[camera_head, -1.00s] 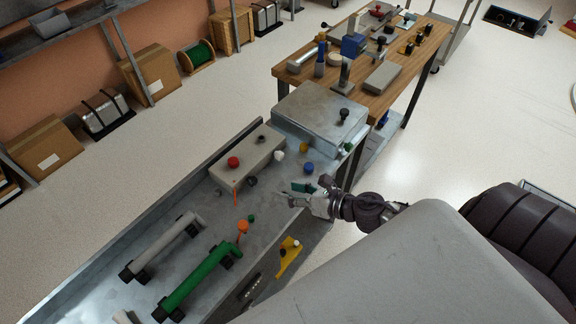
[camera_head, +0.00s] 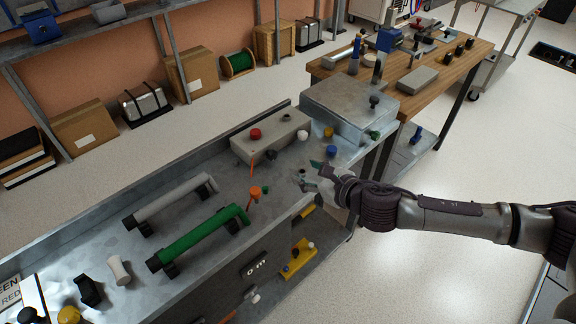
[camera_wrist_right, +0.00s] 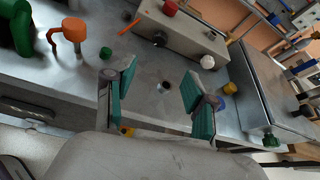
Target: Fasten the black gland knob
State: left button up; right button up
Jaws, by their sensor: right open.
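A black knob (camera_head: 272,155) sits low at the front face of the pale grey box on the metal bench. It also shows in the right wrist view (camera_wrist_right: 159,39), beyond my fingers. I take it for the gland knob; whether it is tight cannot be told. My right gripper (camera_head: 312,175) is over the bench's front edge, right of and nearer than the knob. Its teal fingers stand open and empty in the wrist view (camera_wrist_right: 160,85). My left gripper is not in view.
The grey box (camera_head: 240,151) carries a red button (camera_head: 255,133). An orange piece (camera_head: 254,191), a white knob (camera_head: 302,135) and a blue knob (camera_head: 331,151) are nearby. A large metal box (camera_head: 345,105) stands behind right. Green (camera_head: 205,231) and grey bars lie left.

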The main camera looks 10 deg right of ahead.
aim_at(274, 157)
jog(key=x, duration=1.3)
jog(key=shift+w+a+f+b, duration=0.15)
jog(key=shift+w+a+b, duration=0.1)
jog(key=shift+b, duration=0.15)
jog(key=shift+d, duration=0.1)
grip_shut()
